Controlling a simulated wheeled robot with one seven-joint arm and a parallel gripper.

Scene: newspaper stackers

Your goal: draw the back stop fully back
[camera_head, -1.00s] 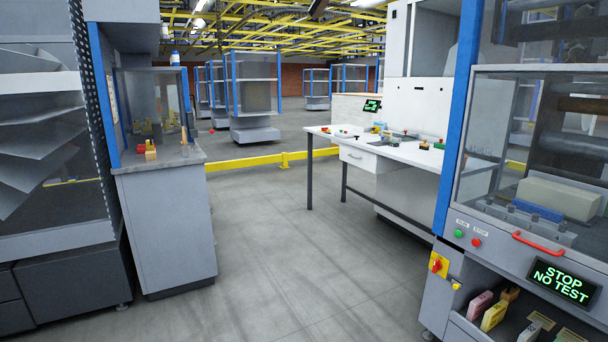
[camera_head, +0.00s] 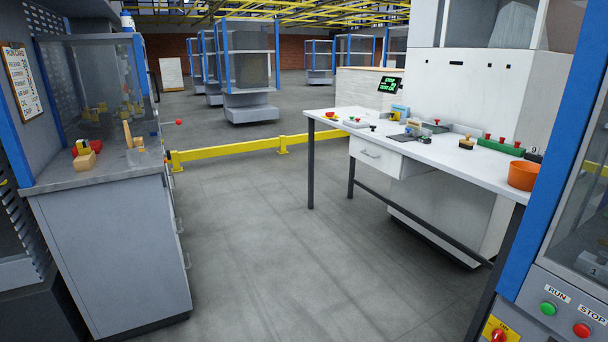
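I cannot pick out the back stop for certain in this view. A machine with a blue frame (camera_head: 562,150) and a clear guard stands at the right edge, mostly cut off. Its panel has a green RUN button (camera_head: 548,308) and a red STOP button (camera_head: 581,330). A tag marked 1 (camera_head: 594,270) shows behind its guard. On the left, a red-knobbed rod (camera_head: 178,122) sticks out beyond a grey cabinet's clear guard. My gripper is not in view.
The grey cabinet (camera_head: 120,255) on the left bears small wooden and red parts.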

